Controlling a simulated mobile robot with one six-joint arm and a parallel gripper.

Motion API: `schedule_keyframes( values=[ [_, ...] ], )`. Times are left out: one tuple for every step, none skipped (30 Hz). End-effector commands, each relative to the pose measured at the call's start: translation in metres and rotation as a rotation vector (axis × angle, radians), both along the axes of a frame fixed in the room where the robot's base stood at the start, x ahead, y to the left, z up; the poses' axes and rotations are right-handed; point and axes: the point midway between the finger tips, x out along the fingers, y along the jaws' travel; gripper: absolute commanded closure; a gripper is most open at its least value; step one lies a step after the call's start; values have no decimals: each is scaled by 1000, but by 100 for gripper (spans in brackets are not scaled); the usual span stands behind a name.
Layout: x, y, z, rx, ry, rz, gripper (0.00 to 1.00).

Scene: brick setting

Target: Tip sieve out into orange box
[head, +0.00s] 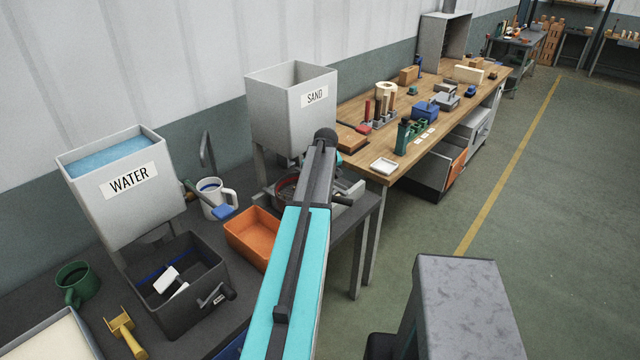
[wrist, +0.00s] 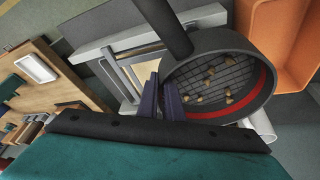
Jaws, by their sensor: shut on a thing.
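The sieve (wrist: 222,78) is a round dark pan with a red band and a mesh floor. Several small brown lumps lie on the mesh. In the head view the sieve (head: 287,187) shows only in part, behind my arm. My gripper (wrist: 163,92) is shut on the sieve at its near left side in the wrist view; the exact contact is hard to see. The orange box (head: 252,237) stands just left of the sieve on the dark bench. In the wrist view the orange box (wrist: 259,22) is beyond the sieve, at the upper right.
A SAND hopper (head: 290,105) stands behind the sieve, and a WATER tank (head: 122,185) is at the left. A white mug (head: 214,203) and a black bin (head: 183,290) flank the orange box. A wooden workbench (head: 440,115) with several items stands to the right.

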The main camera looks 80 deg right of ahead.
Motion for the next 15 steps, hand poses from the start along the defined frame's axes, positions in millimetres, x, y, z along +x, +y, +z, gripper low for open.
schedule_keyframes(
  values=[
    [1, 2, 0, -7, 6, 0, 100],
    [1, 2, 1, -12, 10, 0, 100],
    [2, 3, 1, -18, 16, 0, 100],
    [2, 3, 1, -21, 20, 0, 100],
    [3, 3, 0, -24, 23, 1, 100],
    [3, 4, 0, -30, 28, 0, 100],
    [4, 4, 0, -34, 32, 0, 100],
    [4, 5, 0, -37, 36, 1, 100],
    [4, 5, 0, -43, 43, 1, 100],
    [5, 6, 0, -48, 46, 1, 100],
    [5, 6, 0, -52, 50, 1, 100],
    [6, 7, 0, -56, 55, 1, 100],
    [6, 7, 0, -60, 59, 1, 100],
    [6, 8, 0, -64, 62, 0, 100],
    [7, 8, 0, -70, 69, 0, 100]
  ],
)
